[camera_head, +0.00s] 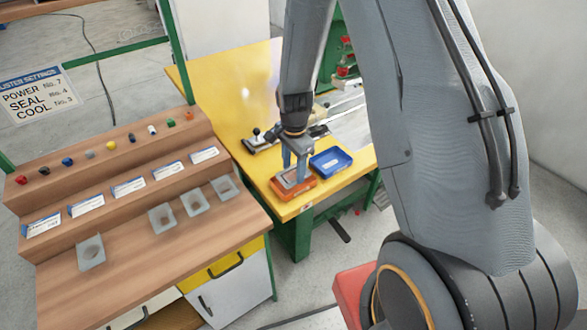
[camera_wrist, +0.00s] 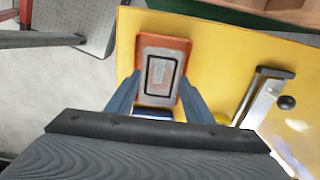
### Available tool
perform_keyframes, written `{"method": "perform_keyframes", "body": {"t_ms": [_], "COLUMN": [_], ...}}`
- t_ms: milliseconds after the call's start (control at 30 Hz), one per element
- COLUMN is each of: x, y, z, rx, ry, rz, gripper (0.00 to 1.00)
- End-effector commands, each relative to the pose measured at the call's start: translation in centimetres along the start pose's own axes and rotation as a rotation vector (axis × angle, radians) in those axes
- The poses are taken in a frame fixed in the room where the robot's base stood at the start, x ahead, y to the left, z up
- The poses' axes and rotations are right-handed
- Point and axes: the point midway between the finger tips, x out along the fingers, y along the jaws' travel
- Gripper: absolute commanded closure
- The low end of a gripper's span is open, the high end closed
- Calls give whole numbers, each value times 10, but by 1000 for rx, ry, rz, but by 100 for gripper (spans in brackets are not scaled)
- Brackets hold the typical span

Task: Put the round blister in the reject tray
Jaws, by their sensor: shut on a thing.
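My gripper (camera_head: 296,172) points down over an orange, low block-like holder (camera_head: 280,191) on the yellow table. Its fingers are shut on a flat grey piece, seemingly a blister (camera_head: 293,179), at the holder; whether it touches the holder is unclear. In the wrist view the fingers flank the grey piece (camera_wrist: 149,54), with a dark rectangular outline and the orange rim (camera_wrist: 185,44) around it. I cannot tell its pocket shape. A blue, shallow open tray (camera_head: 331,161) stands just right of the holder and looks empty. No readable label shows which is the reject tray.
Several grey blisters (camera_head: 91,252) lie spaced along the wooden bench (camera_head: 140,265) at left, with a wider gap between the first two. White labels (camera_head: 128,187) and coloured knobs stand above. A metal sealing bar (camera_wrist: 250,95) lies on the yellow table (camera_head: 228,88).

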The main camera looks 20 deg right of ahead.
Motion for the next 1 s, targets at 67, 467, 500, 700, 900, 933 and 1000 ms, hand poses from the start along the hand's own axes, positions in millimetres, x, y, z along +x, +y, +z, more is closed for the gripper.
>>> {"method": "perform_keyframes", "body": {"t_ms": [67, 467, 500, 700, 900, 933, 1000], "x": [6, 11, 11, 10, 10, 9, 5], "y": [1, 1, 1, 1, 1, 1, 0], "z": [0, 0, 0, 0, 0, 0, 0], "rx": [0, 0, 0, 0, 0, 0, 0], "ry": [-1, 0, 0, 0, 0, 0, 0], "rz": [2, 1, 0, 0, 0, 0, -1], "gripper": [67, 67, 51, 34, 34, 34, 34]}}
